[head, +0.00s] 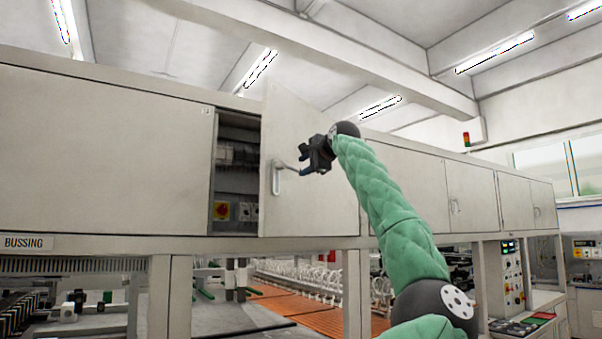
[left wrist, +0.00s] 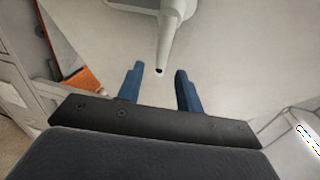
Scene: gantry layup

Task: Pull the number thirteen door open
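The door (head: 312,150) of the grey cabinet row stands partly open, swung outward, with a dark gap along its left side. Its grey lever handle (head: 277,176) is near the door's left edge. My left gripper (head: 308,164) is in front of the door, just right of the handle. In the left wrist view my left gripper (left wrist: 158,70) has its blue fingers apart. The tip of the handle (left wrist: 168,40) reaches between the fingertips, with space on both sides. A small label (head: 207,111) beside the opening is too small to read. My right gripper is out of view.
Inside the cabinet are wired components and a red and yellow switch (head: 221,210). More closed doors (head: 471,196) continue to the right, and a wide closed panel (head: 100,150) lies left. Below is a line with orange panels (head: 300,306). The space before the door looks free.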

